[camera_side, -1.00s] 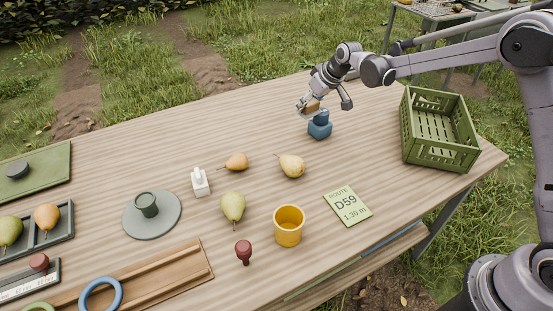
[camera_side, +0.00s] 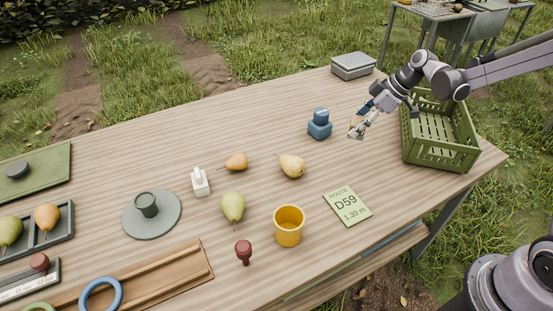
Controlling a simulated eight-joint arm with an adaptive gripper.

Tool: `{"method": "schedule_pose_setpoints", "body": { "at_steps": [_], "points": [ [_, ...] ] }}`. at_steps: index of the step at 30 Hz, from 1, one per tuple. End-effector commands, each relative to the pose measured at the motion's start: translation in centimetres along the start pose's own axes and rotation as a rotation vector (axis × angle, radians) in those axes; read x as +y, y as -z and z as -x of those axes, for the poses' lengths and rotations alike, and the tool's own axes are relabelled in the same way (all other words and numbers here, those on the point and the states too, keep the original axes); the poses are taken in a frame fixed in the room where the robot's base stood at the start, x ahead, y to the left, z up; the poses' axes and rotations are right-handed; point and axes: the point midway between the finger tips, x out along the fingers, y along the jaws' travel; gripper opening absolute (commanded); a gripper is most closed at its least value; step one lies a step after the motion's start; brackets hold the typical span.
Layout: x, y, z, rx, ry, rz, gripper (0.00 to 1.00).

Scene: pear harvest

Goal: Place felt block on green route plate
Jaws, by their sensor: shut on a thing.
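The green route plate (camera_side: 336,196), printed "ROUTE D59 1.30 m", lies flat on the table at right of centre, with nothing on it. My gripper (camera_side: 356,131) is above the table, up and slightly right of the plate in the picture, between the blue stamp-like object and the green crate. It is shut on a small tan-brown piece, apparently the felt block; the fingers hide most of it. The gripper is tilted with its tips pointing down-left, apart from the plate.
A green slatted crate (camera_side: 464,160) stands right of my gripper, close to the arm. A blue stamp-like object (camera_side: 320,129) is to its left. A yellow mug (camera_side: 289,237) stands left of the plate, with pears (camera_side: 292,166) beyond. A grey box (camera_side: 353,66) is at the back edge.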

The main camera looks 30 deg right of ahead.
Motion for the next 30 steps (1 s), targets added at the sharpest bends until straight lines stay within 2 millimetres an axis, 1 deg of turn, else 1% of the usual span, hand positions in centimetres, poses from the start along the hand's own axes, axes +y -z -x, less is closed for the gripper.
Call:
{"method": "schedule_pose_setpoints", "body": {
  "at_steps": [1,3,5,9,12,15,19,21,23,26,30],
  "points": [
    [-0.9,-1.2,0.8,0.0,0.032,0.051,0.26],
    [-2.4,-2.6,1.7,0.0,0.082,0.139,0.26],
    [-3.8,-3.8,2.5,0.001,0.126,0.216,0.26],
    [-7.2,-6.3,4.4,0.0,0.233,0.402,0.26],
    [-9.5,-7.7,5.5,0.001,0.299,0.519,0.26],
    [-11.3,-8.6,6.5,0.0,0.35,0.61,0.26],
    [-12.7,-9.3,7.1,0.0,0.389,0.681,0.26],
    [-13.1,-9.3,7.0,0.0,0.399,0.699,0.26],
    [-13.5,-9.1,6.5,0.0,0.403,0.707,0.26],
    [-14.2,-8.3,4.9,0.001,0.406,0.712,0.26],
    [-15.3,-6.9,2.1,0.0,0.405,0.712,0.26]
  ]
}}
